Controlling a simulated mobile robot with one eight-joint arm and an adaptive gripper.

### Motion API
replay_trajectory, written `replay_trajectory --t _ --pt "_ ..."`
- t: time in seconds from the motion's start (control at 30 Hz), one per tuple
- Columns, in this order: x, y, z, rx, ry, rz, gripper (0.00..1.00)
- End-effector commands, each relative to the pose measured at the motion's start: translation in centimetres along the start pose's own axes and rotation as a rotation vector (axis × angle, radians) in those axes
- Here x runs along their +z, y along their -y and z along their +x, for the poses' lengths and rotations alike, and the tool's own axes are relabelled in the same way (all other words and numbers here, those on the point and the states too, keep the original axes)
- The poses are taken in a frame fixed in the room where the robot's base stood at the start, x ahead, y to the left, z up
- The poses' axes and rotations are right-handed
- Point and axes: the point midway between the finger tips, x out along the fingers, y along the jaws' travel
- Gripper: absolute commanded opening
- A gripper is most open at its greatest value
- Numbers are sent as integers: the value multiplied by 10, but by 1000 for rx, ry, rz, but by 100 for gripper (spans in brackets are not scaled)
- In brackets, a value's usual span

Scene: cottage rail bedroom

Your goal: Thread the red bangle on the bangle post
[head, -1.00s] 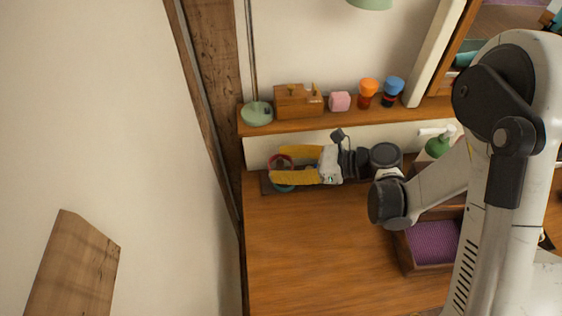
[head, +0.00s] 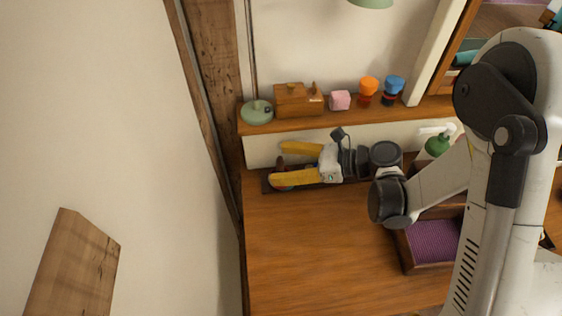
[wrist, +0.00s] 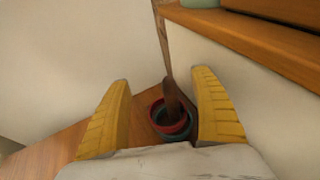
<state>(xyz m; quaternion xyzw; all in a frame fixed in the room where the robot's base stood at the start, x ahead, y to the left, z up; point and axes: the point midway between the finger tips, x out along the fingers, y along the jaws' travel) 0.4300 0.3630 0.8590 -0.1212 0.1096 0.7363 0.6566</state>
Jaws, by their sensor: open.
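The red bangle (wrist: 158,124) shows in the wrist view low around the brown bangle post (wrist: 171,96), resting over a teal ring (wrist: 181,137). The post also shows in the head view (head: 281,161), on a dark base (head: 266,184) at the desk's back left corner. My gripper (head: 278,163) is open, its two yellow fingers spread on either side of the post. Nothing is held between them. In the head view the near finger hides most of the bangle.
A shelf (head: 345,120) behind the desk carries a green lamp base (head: 257,113), a wooden box (head: 298,101), a pink block (head: 340,100) and two small jars. A purple-lined tray (head: 433,242) and a green bottle (head: 437,146) stand right. The desk's front is clear.

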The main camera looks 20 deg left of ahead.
Motion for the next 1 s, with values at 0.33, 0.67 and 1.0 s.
replay_trajectory --t 0.33,0.67,1.0 --pt "48 0 -16 -2 3 0 79" --pt "94 0 -31 -2 5 -4 79" --pt "96 0 -32 -1 2 -1 79"
